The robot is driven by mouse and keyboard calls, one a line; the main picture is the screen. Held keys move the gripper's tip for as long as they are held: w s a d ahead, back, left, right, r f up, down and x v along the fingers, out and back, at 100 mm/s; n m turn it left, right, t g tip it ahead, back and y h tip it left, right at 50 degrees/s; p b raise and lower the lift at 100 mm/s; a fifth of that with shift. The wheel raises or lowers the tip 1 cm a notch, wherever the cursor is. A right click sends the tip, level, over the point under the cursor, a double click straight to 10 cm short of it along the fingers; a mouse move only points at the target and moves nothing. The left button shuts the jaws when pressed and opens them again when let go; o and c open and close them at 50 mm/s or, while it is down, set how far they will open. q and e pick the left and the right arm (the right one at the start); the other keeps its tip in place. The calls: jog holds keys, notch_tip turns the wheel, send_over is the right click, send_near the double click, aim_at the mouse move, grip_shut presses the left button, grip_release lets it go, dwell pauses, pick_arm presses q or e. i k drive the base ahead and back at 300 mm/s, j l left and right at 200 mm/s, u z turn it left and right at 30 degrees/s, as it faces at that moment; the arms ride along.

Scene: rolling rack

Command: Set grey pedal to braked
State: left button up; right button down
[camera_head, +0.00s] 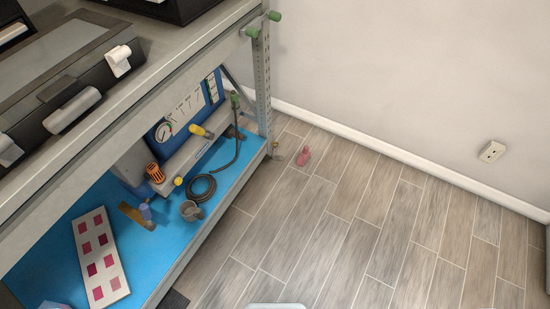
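The rack (190,68) stands along the left, with a grey metal frame and a blue lower shelf (232,163). I cannot make out a grey pedal for certain. A small pink piece (304,156) sits low by the floor beside the rack's far right corner post. A small brass-coloured piece (275,146) is at the foot of that post. A dark flat piece (175,300) shows under the shelf's front edge at the bottom; I cannot tell what it is. Neither of my grippers is in view.
The lower shelf holds a patterned white board (99,258), a coiled black hose (202,188), a grey cup (191,210) and a gauge panel (190,108). Dark cases (62,75) stand on top. The wood-look floor (370,220) is clear up to the wall (410,80) with its socket (492,151).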

aim_at(275, 157)
jog(key=u, duration=0.4)
jog(key=i+l+u, duration=0.3)
jog(key=l+u, duration=0.3)
jog(key=i+l+u, duration=0.3)
jog(key=l, duration=0.2)
jog(key=i+l, duration=0.1)
jog(key=l, duration=0.95)
jog(key=i+u, duration=0.05)
